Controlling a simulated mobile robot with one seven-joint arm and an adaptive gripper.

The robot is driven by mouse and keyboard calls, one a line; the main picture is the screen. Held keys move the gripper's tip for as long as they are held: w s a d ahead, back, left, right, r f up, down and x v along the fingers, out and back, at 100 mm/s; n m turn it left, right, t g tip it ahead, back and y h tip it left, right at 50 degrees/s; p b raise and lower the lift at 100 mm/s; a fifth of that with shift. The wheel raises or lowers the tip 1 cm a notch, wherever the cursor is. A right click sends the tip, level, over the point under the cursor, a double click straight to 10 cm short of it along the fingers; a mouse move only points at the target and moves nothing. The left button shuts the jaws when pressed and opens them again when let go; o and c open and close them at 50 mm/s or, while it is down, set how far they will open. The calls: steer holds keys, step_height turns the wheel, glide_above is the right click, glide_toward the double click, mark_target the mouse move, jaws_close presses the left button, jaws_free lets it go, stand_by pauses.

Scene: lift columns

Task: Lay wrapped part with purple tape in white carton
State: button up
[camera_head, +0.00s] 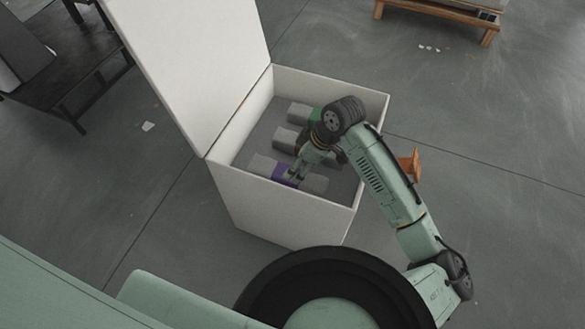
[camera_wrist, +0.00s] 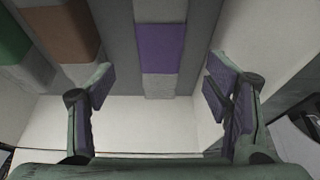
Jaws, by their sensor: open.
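The white carton (camera_head: 268,207) stands open on the floor. The wrapped part with purple tape (camera_head: 281,171) lies inside it near the front wall, grey with a purple band around its middle. In the wrist view the part (camera_wrist: 160,48) runs up and down the picture, between the lines of the two fingers. My gripper (camera_head: 296,173) reaches down into the carton at this part. In the wrist view my gripper (camera_wrist: 158,84) is open, its fingers apart to either side of the part's near end, with nothing held. I cannot tell how high the fingertips are above it.
A part with green tape (camera_head: 314,114) and one with brown tape (camera_wrist: 67,33) lie beside it in the carton. The raised lid (camera_head: 200,65) stands at the left. A dark table (camera_head: 75,62) is at upper left, a wooden bench (camera_head: 440,12) at upper right.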

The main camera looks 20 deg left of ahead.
steer(key=shift+v, duration=2.2)
steer(key=shift+c, duration=0.2)
